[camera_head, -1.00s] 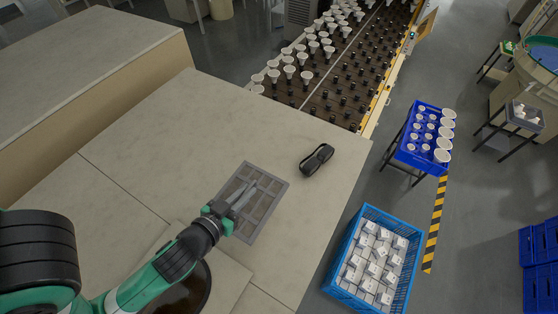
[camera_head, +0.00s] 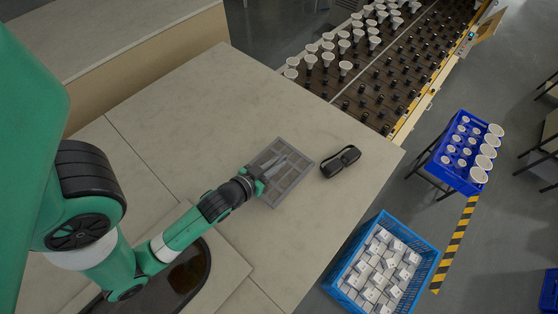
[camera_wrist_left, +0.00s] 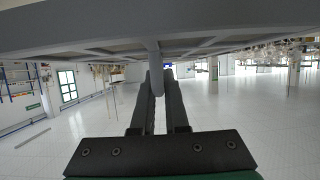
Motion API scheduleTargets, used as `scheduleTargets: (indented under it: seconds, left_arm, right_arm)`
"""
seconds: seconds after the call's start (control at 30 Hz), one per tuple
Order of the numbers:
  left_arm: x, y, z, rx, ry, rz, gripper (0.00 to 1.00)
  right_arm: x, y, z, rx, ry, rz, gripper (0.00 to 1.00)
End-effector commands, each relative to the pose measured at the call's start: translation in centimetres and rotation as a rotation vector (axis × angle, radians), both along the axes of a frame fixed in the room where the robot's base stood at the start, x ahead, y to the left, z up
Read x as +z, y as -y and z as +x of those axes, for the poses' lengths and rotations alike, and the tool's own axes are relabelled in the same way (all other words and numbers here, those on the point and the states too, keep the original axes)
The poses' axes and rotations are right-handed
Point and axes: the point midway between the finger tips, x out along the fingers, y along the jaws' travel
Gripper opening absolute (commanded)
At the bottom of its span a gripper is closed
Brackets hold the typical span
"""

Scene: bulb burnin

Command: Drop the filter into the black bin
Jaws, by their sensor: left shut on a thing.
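The filter (camera_head: 289,183), a flat grey rectangular grid panel, is over the pale counter in the head view. My left gripper (camera_head: 275,168) is shut on it, on a part near its middle. In the left wrist view the jaws (camera_wrist_left: 158,84) close around a grey rod joined to the grey frame (camera_wrist_left: 250,43) above. I cannot tell how high the filter is above the counter. A dark rounded shape (camera_head: 193,274) lies at the lower left beside my arm; it is partly hidden, and I cannot tell if it is the black bin. My right gripper is not in view.
A black strapped object (camera_head: 340,161), like goggles, lies on the counter (camera_head: 200,110) just right of the filter. A blue crate (camera_head: 329,281) of white boxes stands beyond the counter's edge. A conveyor (camera_head: 385,80) with bulbs runs behind. The counter left of the filter is clear.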

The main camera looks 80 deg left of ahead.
Motion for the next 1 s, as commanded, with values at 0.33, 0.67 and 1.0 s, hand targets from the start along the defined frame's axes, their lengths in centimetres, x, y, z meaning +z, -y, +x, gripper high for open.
scheduleTargets:
  seconds: [0.33, 0.67, 1.0]
  left_arm:
    - [-2.0, -0.3, 0.6, -0.006, 0.001, 0.000, 0.00]
    - [-5.7, -0.6, 0.5, -0.001, 0.001, 0.001, 0.00]
    - [-5.8, -0.6, 0.5, -0.001, 0.000, 0.000, 0.17]
  right_arm:
    - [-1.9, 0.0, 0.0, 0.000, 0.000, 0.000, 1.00]
    - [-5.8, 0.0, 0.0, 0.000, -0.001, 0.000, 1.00]
    - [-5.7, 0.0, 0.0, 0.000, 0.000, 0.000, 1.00]
